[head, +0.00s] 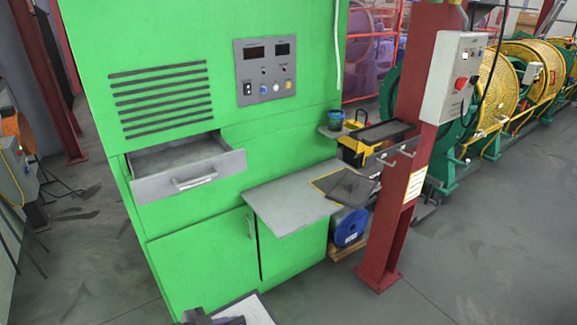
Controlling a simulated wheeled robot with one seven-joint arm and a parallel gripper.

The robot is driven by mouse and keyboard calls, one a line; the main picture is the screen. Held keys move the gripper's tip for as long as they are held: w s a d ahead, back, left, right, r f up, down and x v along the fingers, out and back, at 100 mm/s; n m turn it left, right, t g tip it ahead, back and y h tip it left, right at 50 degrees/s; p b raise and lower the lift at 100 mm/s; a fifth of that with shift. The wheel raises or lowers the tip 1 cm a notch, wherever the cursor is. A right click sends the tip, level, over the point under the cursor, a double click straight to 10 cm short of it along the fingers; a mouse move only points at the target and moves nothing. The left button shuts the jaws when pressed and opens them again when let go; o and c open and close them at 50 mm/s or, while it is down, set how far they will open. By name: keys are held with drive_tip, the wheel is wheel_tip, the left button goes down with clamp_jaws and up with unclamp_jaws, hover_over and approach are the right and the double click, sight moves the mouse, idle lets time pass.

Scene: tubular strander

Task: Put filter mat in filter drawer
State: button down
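The filter drawer (210,180) is a grey drawer pulled out of the green cabinet, below the slotted vent. Its visible inside looks empty. A dark grey flat piece, which looks like the filter mat (352,187), lies at the right end of the grey shelf, beside a yellow marking line. The red post partly covers that area, and I cannot tell whether it is one piece or more. My gripper's fingers do not show. Only a dark and pale grey part shows at the bottom edge, and I cannot tell what it holds.
The grey shelf (285,205) juts out from the green cabinet (105,60), its left part bare. A red post (395,220) with a control box (455,80) stands to the right. A blue spool (349,228) sits under the shelf. Grey floor is open at lower left and right.

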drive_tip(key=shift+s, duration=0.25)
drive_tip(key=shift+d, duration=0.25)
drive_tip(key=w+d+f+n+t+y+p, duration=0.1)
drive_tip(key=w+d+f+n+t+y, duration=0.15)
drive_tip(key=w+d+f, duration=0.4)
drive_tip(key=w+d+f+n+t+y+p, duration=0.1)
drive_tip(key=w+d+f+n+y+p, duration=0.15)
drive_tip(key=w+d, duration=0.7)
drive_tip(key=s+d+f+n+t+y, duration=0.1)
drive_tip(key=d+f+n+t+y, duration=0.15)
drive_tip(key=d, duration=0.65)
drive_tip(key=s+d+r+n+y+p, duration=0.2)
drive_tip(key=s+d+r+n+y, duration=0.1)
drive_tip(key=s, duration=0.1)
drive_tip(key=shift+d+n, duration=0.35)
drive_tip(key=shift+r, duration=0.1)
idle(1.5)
